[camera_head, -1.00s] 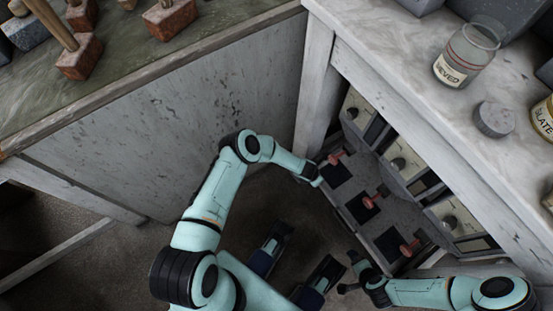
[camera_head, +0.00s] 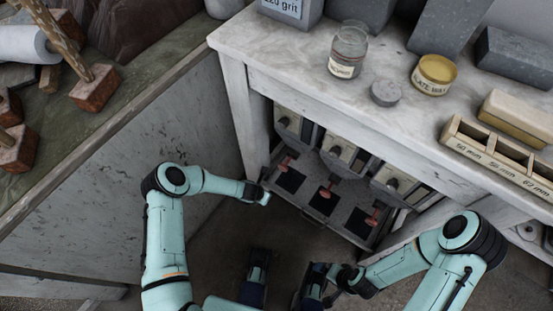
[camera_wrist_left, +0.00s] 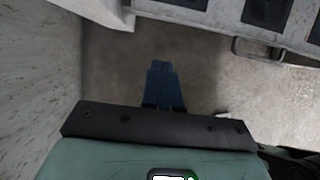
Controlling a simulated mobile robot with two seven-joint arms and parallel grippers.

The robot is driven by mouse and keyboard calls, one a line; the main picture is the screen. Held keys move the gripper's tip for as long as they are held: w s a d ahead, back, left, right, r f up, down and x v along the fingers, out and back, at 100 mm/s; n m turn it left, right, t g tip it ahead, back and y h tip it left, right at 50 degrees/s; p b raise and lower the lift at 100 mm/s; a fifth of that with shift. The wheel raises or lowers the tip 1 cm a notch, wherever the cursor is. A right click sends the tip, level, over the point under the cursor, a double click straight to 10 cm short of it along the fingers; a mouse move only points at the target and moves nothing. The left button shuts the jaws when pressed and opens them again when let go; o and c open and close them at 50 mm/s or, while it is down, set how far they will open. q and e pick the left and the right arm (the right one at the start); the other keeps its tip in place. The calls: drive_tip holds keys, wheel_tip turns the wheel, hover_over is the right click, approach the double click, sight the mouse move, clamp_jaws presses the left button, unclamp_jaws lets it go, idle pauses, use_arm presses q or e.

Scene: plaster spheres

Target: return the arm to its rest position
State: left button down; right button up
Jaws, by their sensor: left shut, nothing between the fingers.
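My left arm (camera_head: 168,235) rises from the bottom left, bends at the elbow and reaches right. Its far end is near the front left corner of the low shelf (camera_head: 320,222); the fingers are not clear in the head view. In the left wrist view my left gripper (camera_wrist_left: 163,75) has its blue fingers together, empty, above bare floor (camera_wrist_left: 190,45). My right arm (camera_head: 420,260) comes in from the lower right and reaches left. Its dark end, the right gripper (camera_head: 335,281), is small and I cannot tell its jaw state.
The shelf holds several dark squares and red-handled pieces under a marble-topped cabinet (camera_head: 300,55). A drawer handle (camera_wrist_left: 258,50) is ahead on the right in the left wrist view. A workbench panel (camera_head: 120,170) stands left of my left arm. Bare floor shows between cabinet and arms.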

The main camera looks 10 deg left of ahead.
use_arm(q)
drive_tip(key=s+d+r+m+g+h, duration=0.15)
drive_tip(key=s+r+m, duration=0.25)
drive_tip(key=s+m, duration=0.95)
drive_tip(key=s+d+r+m+g, duration=0.15)
drive_tip(key=s+r+m, duration=0.25)
drive_tip(key=s+m, duration=0.95)
wheel_tip(320, 180, up, 14)
drive_tip(key=s+m+g+p, duration=0.1)
drive_tip(key=g+p, duration=0.1)
drive_tip(key=p, duration=1.4)
drive_tip(key=shift+d+r, duration=0.2)
drive_tip(key=shift+d, duration=0.2)
use_arm(e)
drive_tip(key=s+a+r+g, duration=0.1)
drive_tip(key=s+r+g, duration=0.1)
drive_tip(key=r, duration=1.4)
drive_tip(key=shift+s+a+y, duration=0.3)
drive_tip(key=shift+s, duration=0.2)
use_arm(q)
drive_tip(key=shift+s+h, duration=0.1)
drive_tip(key=shift+h, duration=0.15)
